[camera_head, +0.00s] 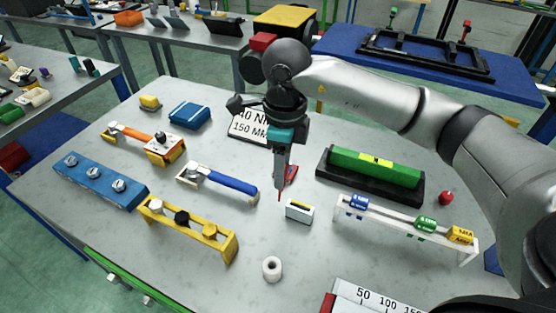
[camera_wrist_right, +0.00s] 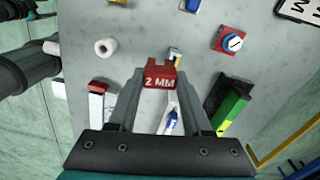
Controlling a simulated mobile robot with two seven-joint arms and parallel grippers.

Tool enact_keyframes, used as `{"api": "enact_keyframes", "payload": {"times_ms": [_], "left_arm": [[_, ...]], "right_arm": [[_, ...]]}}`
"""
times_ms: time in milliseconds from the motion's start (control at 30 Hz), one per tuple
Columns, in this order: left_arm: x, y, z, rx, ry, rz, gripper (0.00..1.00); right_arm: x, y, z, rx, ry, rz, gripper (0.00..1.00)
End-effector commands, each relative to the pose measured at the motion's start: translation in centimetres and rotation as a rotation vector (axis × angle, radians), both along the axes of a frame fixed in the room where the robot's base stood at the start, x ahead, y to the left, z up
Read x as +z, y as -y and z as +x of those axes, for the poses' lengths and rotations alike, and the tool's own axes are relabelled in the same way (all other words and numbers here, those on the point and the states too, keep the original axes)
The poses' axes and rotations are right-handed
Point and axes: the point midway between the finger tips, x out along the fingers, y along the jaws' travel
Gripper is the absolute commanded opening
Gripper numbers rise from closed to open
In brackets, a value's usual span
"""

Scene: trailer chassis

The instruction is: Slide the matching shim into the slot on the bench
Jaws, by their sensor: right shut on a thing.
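My right gripper (camera_head: 280,190) is shut on a red shim (camera_wrist_right: 160,79) marked "2 MM" in the wrist view. In the head view the shim shows only as a thin red edge below the fingertips. A small pale block (camera_head: 299,212) with a yellow strip on top stands on the bench, just right of and nearer than the fingertips. It also shows beyond the shim in the wrist view (camera_wrist_right: 175,53). The shim appears above and apart from it; the slot itself is not clear. A white rack (camera_head: 398,232) holds blue, green and yellow tagged shims. My left gripper is out of view.
A green block in a black holder (camera_head: 369,189) stands right of the gripper. A blue-handled tool (camera_head: 231,186) and a yellow rack (camera_head: 212,243) lie left. A white roll (camera_head: 272,269) stands nearer. A "40 NM" sign (camera_head: 246,127) stands behind the gripper.

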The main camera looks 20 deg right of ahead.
Motion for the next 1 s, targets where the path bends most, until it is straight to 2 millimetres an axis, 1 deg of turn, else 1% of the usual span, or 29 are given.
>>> {"api": "enact_keyframes", "payload": {"times_ms": [33, 700, 900, 1000], "left_arm": [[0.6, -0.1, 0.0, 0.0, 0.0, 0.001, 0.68], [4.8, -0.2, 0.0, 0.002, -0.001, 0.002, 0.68], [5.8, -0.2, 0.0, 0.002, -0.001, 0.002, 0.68], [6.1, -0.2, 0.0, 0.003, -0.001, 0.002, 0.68]], "right_arm": [[0.2, 0.2, 0.0, -0.084, -0.003, 0.0, 0.0], [-0.9, 3.5, -0.1, -1.277, -0.02, -0.01, 0.0], [-1.3, 4.5, -0.2, -1.569, -0.018, -0.014, 0.0], [-1.4, 4.8, -0.3, -1.664, -0.016, -0.016, 0.0]]}}
